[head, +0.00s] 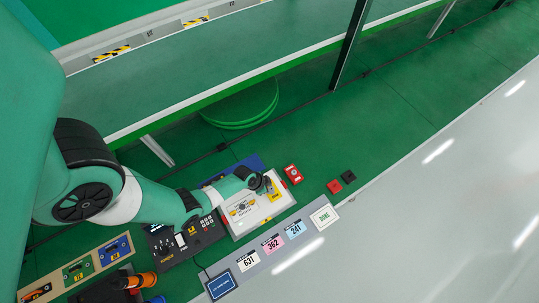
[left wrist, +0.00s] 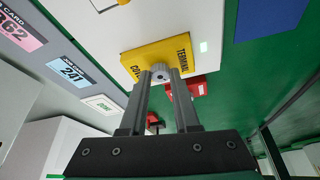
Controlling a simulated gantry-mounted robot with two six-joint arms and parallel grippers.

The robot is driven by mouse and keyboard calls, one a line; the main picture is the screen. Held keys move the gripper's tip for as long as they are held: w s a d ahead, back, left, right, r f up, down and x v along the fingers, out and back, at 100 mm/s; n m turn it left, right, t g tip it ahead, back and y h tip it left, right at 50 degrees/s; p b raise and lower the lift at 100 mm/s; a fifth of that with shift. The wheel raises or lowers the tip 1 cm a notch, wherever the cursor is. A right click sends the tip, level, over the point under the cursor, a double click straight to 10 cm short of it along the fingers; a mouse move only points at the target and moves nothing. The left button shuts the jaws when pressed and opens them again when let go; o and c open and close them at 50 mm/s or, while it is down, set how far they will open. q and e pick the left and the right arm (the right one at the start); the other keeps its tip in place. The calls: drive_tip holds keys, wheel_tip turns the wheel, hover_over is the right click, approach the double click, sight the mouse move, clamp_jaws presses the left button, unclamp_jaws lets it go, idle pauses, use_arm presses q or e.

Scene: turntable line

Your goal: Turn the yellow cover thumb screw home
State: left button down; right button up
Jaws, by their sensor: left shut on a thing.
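The yellow cover (head: 275,195) sits at the right end of a white panel. It also shows in the left wrist view (left wrist: 138,64), where its printed words are partly hidden. A small grey thumb screw (left wrist: 160,70) stands on the cover's face. My left gripper (head: 268,187) reaches over the cover from the left. In the left wrist view its two fingers (left wrist: 162,80) are shut on the thumb screw, one on each side. How far the screw is in cannot be told. My right gripper is not in view.
A red box (head: 293,175) stands beside the panel (head: 276,213). A black keypad unit (head: 163,251) is left of it. A card strip (head: 273,243) runs along the front. Small red and black blocks (head: 334,186) lie to the right. Green table beyond is clear.

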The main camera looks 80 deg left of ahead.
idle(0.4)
use_arm(q)
drive_tip(key=c, duration=0.6)
unclamp_jaws()
drive_tip(key=p+v, duration=0.7)
drive_tip(key=v, duration=0.4)
drive_tip(key=shift+s+r, duration=0.1)
drive_tip(key=shift+r, duration=0.25)
